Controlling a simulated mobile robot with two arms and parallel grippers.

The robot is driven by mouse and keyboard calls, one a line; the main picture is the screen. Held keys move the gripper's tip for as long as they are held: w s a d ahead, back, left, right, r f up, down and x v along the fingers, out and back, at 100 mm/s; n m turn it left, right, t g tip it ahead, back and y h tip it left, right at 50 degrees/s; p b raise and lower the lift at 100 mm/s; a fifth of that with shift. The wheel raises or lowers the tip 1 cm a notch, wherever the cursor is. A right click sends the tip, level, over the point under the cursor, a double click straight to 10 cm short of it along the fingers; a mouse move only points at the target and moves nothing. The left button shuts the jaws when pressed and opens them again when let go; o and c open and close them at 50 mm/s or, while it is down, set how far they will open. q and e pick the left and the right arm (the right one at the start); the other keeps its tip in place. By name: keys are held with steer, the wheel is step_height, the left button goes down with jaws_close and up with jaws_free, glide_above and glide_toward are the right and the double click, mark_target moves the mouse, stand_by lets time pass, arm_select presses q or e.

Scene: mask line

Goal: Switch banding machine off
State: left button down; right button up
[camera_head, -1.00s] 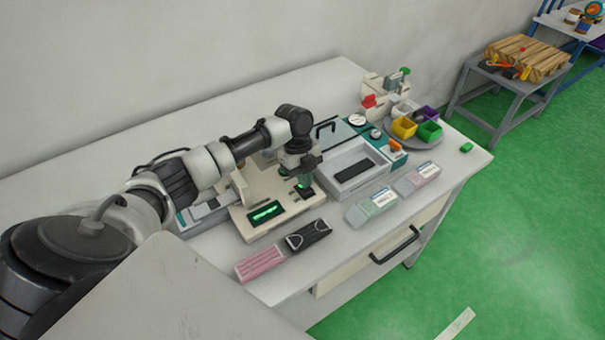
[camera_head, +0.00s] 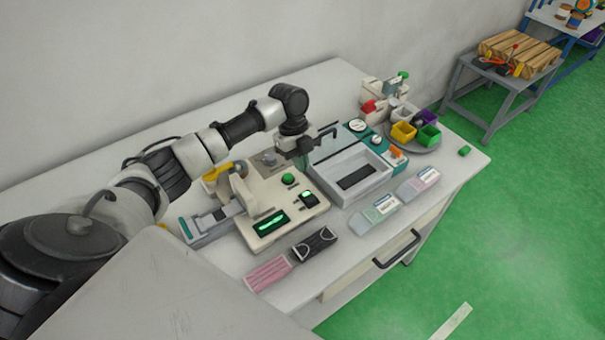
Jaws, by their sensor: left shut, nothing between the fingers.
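The banding machine appears to be the cream machine (camera_head: 262,210) in the middle of the white table. Its front display (camera_head: 270,223) glows green. A round green button (camera_head: 288,179) and a small black switch (camera_head: 309,199) with some green on it sit on its top, right of the display. The switch position is too small to tell. My left gripper (camera_head: 303,163) points down above the back right part of the machine, shut and empty, apart from the button and switch. My right gripper is not in view.
Right of the machine is a grey tray unit (camera_head: 368,188) with a raised black handle (camera_head: 328,132). Packs of pink (camera_head: 268,273) and black masks (camera_head: 315,243) lie in front. A grey-teal device (camera_head: 208,226) is on the left.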

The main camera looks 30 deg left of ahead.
arm_select(q)
steer(key=b+v, duration=0.1)
steer(key=v, duration=0.5)
steer(key=shift+w+a, duration=0.15)
steer(key=shift+w, duration=0.1)
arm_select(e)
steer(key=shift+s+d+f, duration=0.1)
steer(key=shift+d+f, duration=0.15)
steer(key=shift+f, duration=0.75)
arm_select(q)
steer(key=shift+f, duration=0.1)
